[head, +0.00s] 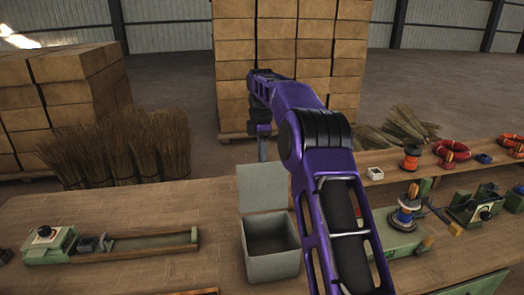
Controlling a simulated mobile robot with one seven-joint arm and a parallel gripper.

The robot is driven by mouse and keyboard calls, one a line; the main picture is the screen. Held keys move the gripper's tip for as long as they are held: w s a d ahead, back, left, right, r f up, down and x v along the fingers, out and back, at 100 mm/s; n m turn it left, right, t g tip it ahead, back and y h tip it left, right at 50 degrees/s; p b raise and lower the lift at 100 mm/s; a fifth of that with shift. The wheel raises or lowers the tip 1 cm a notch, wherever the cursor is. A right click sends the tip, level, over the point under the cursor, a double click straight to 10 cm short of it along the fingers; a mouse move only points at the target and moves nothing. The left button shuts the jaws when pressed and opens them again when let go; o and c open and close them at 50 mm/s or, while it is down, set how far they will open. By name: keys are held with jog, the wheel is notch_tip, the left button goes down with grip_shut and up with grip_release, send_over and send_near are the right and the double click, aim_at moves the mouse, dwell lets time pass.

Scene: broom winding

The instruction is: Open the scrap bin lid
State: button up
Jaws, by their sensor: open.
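The scrap bin (270,262) is a grey-green square box at the front of the wooden table, and I can see into its dark, open inside. Its lid (262,188) stands raised along the bin's back edge, with its flat face toward me. My gripper (263,155) points down at the top edge of the lid, on the far side or just above it. It is open, with nothing visible in it. I cannot tell whether it touches the lid. My purple arm passes over the right side of the bin.
A green clamp device with a long wooden tray (150,243) lies left of the bin. Broom straw bundles (120,150) stand behind the table at left. Spools (405,212) and green winding machines are at right. Stacked cartons (310,50) rise behind.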

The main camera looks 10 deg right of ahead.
jog(key=shift+w+r, duration=0.2)
jog(key=shift+r, duration=3.15)
jog(key=shift+c, duration=0.3)
